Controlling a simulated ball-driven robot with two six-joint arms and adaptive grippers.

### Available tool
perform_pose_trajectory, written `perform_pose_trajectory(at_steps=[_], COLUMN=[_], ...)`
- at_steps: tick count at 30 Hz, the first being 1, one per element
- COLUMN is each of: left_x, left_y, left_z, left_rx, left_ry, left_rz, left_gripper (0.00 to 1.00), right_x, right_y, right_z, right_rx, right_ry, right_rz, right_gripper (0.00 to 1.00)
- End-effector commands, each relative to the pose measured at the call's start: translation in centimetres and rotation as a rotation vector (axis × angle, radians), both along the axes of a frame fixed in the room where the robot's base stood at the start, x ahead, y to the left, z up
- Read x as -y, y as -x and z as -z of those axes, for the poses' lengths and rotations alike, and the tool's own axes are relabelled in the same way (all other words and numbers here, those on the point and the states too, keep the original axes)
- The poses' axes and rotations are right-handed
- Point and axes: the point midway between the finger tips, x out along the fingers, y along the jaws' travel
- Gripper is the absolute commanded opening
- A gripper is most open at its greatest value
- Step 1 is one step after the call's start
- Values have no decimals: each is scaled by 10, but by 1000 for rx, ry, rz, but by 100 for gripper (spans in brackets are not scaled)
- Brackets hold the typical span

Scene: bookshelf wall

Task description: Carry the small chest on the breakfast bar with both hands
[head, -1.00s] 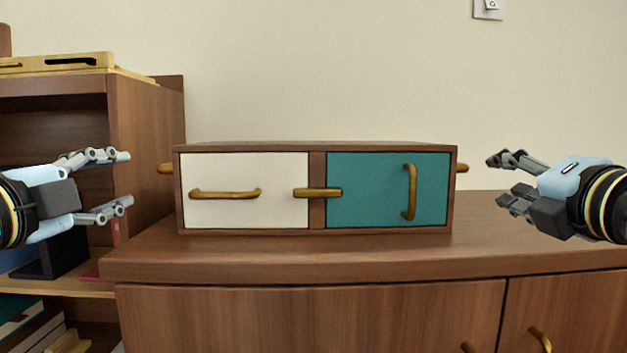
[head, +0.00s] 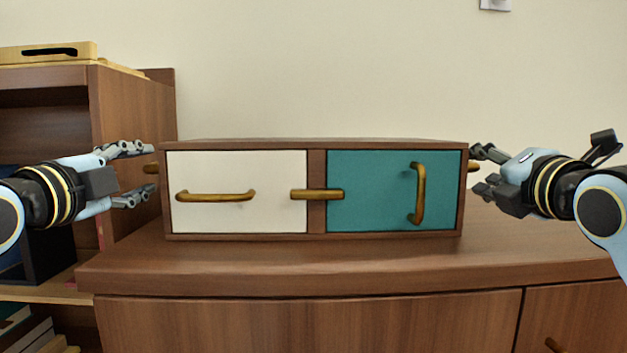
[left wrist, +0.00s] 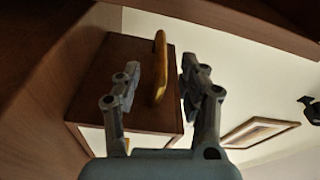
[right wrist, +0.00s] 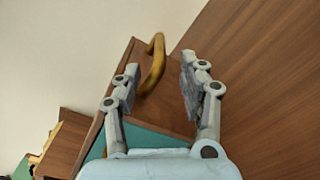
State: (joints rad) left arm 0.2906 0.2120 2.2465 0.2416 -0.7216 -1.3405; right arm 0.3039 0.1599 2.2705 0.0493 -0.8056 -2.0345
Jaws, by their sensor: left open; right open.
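The small chest (head: 317,237) is a brown wooden box with a white front panel (head: 237,170) at left and a teal one (head: 380,190) at right. It stands on the wooden bar top (head: 300,262). My left gripper (head: 148,173) is open beside the chest's left end. In the left wrist view the brass left side handle (left wrist: 160,65) lies between its open fingers. My right gripper (head: 476,170) is open at the chest's right end. In the right wrist view the brass right side handle (right wrist: 152,65) lies between its fingers, nearer the left one. Neither gripper is closed on a handle.
A wooden bookshelf (head: 130,130) stands at the left, close to my left gripper, with a yellow-tan object (head: 50,52) on top. A light switch (head: 495,4) is on the wall. The bar top is clear in front of the chest and to its right.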

Motion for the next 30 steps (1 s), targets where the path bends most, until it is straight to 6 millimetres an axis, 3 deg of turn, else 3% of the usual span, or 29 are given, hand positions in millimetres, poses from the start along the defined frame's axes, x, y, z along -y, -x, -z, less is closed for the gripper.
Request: perform_pose_trajectory(at_steps=[3, 9, 22, 30], left_x=[3, 7, 8, 8], left_y=[-21, -45, -52, -52], left_z=[-2, -2, -2, -2], left_rx=[1, 1, 1, 0], left_ry=[3, 2, -1, -1], left_rz=[-1, 0, 0, -1], left_gripper=[42, 42, 42, 7], right_x=[0, -1, -1, -1], right_y=[-22, -45, -53, -53], right_z=[-1, -1, 0, 0], right_rx=[1, 1, 0, -1], right_ry=[-1, 1, 0, 1], right_rz=[1, 1, 0, 1], right_gripper=[42, 42, 42, 7])
